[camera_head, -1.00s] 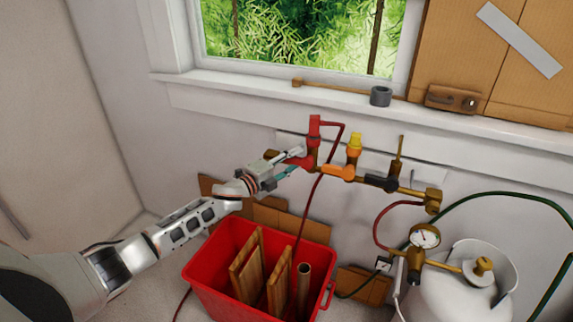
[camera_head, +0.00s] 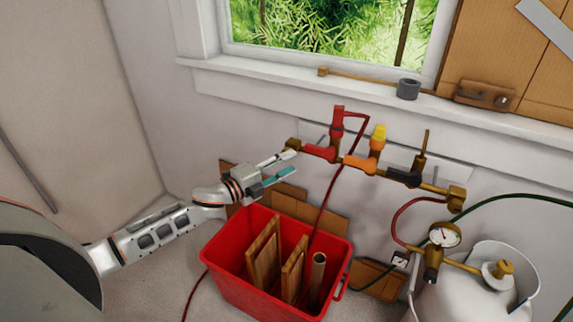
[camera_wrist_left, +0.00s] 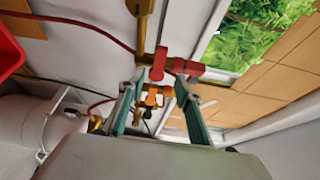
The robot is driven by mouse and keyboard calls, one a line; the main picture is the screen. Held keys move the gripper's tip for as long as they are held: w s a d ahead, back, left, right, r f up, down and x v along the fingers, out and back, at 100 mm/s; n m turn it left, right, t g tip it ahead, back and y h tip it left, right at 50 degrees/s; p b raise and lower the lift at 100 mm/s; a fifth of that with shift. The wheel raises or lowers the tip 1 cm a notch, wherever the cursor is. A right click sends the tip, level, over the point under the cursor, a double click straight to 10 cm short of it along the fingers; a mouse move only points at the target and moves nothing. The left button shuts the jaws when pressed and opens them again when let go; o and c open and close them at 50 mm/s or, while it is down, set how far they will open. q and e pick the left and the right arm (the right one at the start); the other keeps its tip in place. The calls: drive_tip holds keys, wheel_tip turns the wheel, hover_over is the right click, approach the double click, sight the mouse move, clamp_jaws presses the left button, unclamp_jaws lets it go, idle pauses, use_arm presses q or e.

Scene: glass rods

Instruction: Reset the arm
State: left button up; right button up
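A brass gas manifold (camera_head: 435,189) runs along the wall below the window. It carries a red valve handle (camera_head: 320,152), an orange one (camera_head: 360,163) and a black one (camera_head: 403,177). My left gripper (camera_head: 289,164) is at the manifold's left end, left of the red handle and apart from it. In the left wrist view its two teal fingers (camera_wrist_left: 157,88) are spread with nothing held between them. The red handle (camera_wrist_left: 188,67) shows beyond the fingertips there. My right gripper is in neither view.
A red bin (camera_head: 225,262) with wooden boards and a tube stands below my left arm. A white gas cylinder (camera_head: 460,295) with a gauge (camera_head: 444,235) stands at the right. Red and green hoses hang around the manifold. The floor left of the bin is clear.

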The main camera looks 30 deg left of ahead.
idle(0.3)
use_arm(q)
drive_tip(key=s+d+f+n+g+y, duration=0.1)
drive_tip(key=s+d+f+n+g, duration=0.1)
drive_tip(key=s+d+f+n, duration=0.2)
drive_tip(key=s+d+f+n+g+y, duration=0.1)
drive_tip(key=s+d+f+n, duration=0.3)
drive_tip(key=s+f+n, duration=0.4)
drive_tip(key=s+d+f+n+g+y, duration=0.2)
drive_tip(key=s+d+f+n, duration=0.2)
drive_tip(key=s+f, duration=0.9)
drive_tip(key=s+n, duration=0.2)
drive_tip(key=s, duration=0.5)
drive_tip(key=shift+f+n+g+y, duration=0.3)
drive_tip(key=shift+f, duration=0.1)
